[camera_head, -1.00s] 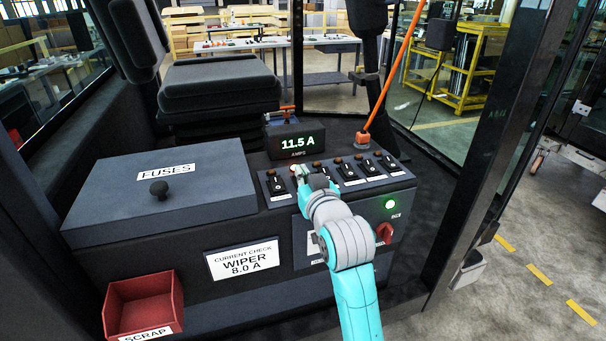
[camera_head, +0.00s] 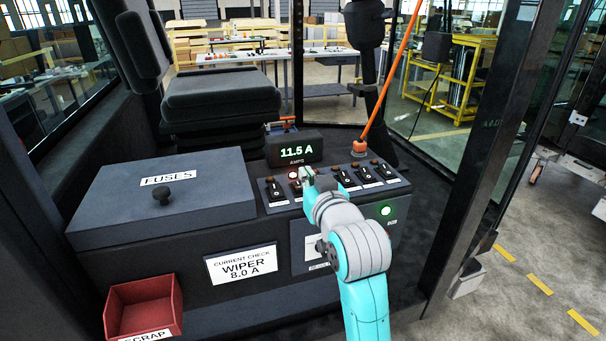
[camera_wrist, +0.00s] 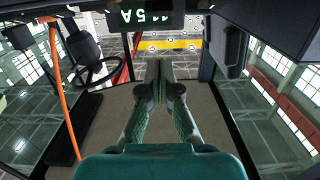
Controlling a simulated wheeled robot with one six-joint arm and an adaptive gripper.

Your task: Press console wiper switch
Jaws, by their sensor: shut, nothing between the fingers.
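The console switch panel (camera_head: 330,188) carries a row of black rocker switches with small white labels too small to read, so I cannot tell which is the wiper switch. A round lamp (camera_head: 293,175) above the second switch from the left glows red. My gripper (camera_head: 306,174) is shut and empty, over the second and third switches from the left, partly hiding them. I cannot tell whether it touches one. Its closed fingers show in the wrist view (camera_wrist: 160,70). The amps display (camera_head: 295,151) reads 11.5 A. A card (camera_head: 241,264) reads "CURRENT CHECK WIPER 8.0 A".
A closed fuses box (camera_head: 165,200) with a black knob lies left of the panel. A red scrap bin (camera_head: 145,305) is at the lower left. A green lamp (camera_head: 386,211) glows on the front face. An orange rod (camera_head: 390,80) rises behind the panel; a dark seat (camera_head: 220,98) stands behind.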

